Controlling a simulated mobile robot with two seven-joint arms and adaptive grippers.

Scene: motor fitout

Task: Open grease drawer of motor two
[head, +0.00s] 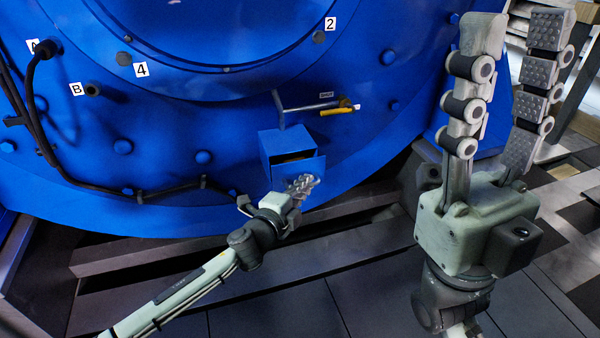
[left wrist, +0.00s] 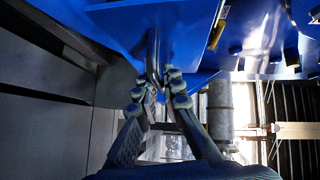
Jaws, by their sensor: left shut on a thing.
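The grease drawer is a small blue box (head: 285,142) on the lower face of the big blue motor (head: 225,175). A dark gap with a tan strip shows above its front panel (head: 308,168), so the drawer looks slightly out. My left gripper (head: 303,183) is at the front panel, shut on the drawer's handle. In the left wrist view, its fingertips (left wrist: 155,85) close around the curved metal handle (left wrist: 153,55). The handle is mostly hidden in the head view. My right gripper (head: 518,30) is raised at the right, fingers apart and empty.
A lever with a yellow grip (head: 338,110) sticks out just above the drawer. A black cable (head: 75,185) runs along the motor's lower left. Dark beams (head: 150,255) lie below the motor. Label plates 2, 4, A and B mark the motor face.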

